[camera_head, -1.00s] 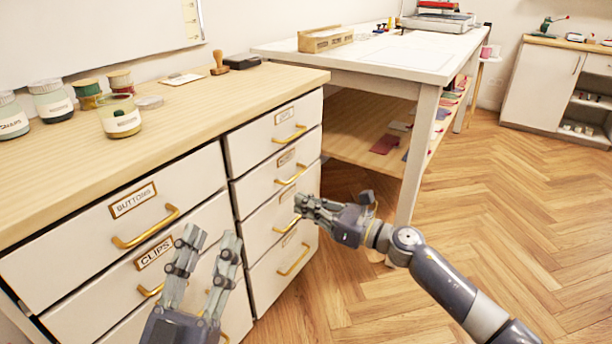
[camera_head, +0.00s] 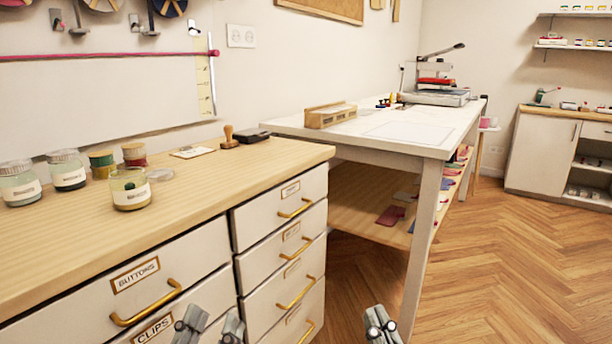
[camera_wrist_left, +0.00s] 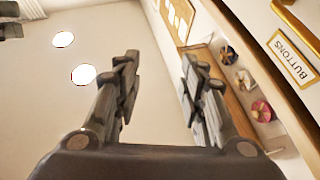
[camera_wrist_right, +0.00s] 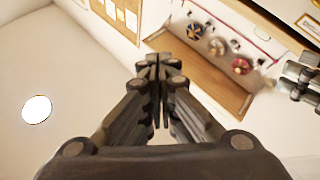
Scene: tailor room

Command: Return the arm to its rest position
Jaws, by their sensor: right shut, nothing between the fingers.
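My left gripper (camera_head: 209,325) shows at the bottom of the head view, in front of the drawer labelled CLIPS. Its two fingers stand apart and empty in the left wrist view (camera_wrist_left: 158,88). My right gripper (camera_head: 380,322) shows at the bottom edge of the head view, right of the drawer cabinet (camera_head: 262,258) and before the floor. In the right wrist view its fingers (camera_wrist_right: 158,65) meet with nothing between them. Both grippers point upward, and both wrist views look toward the ceiling and wall. The rest of both arms is out of the head view.
The cabinet's wooden top (camera_head: 215,185) carries several jars (camera_head: 66,170), a stamp (camera_head: 229,137) and a black pad (camera_head: 252,136). A white table (camera_head: 395,137) with a press (camera_head: 437,92) stands behind it. Wooden floor (camera_head: 500,270) is open at the right.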

